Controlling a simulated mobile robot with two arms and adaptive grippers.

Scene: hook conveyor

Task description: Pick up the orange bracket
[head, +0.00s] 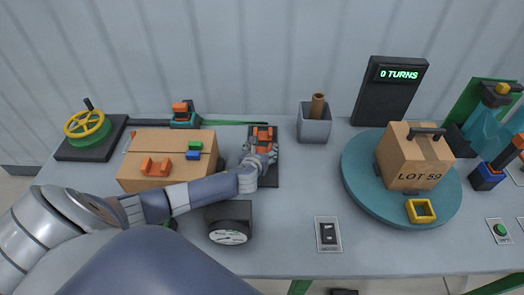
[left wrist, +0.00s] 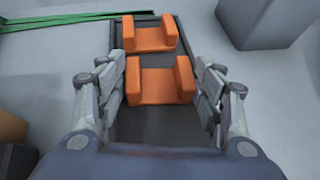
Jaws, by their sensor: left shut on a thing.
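Two orange U-shaped brackets sit in a row on a dark tray (head: 269,181). In the left wrist view, the nearer orange bracket (left wrist: 158,86) is between the fingers of my left gripper (left wrist: 160,92), which is shut on its two sides. The farther bracket (left wrist: 150,37) sits just beyond, clear of the fingers. In the head view, my left gripper (head: 262,156) reaches the tray from the left, and its fingers partly hide the brackets (head: 263,135). Another orange bracket (head: 155,167) lies on the cardboard box (head: 140,145). My right gripper is not in view.
A grey bin (head: 314,130) stands right of the tray, and a black gauge (head: 229,222) in front. A turntable (head: 365,190) holds a carton (head: 413,158). A green strip (left wrist: 60,20) runs behind the tray.

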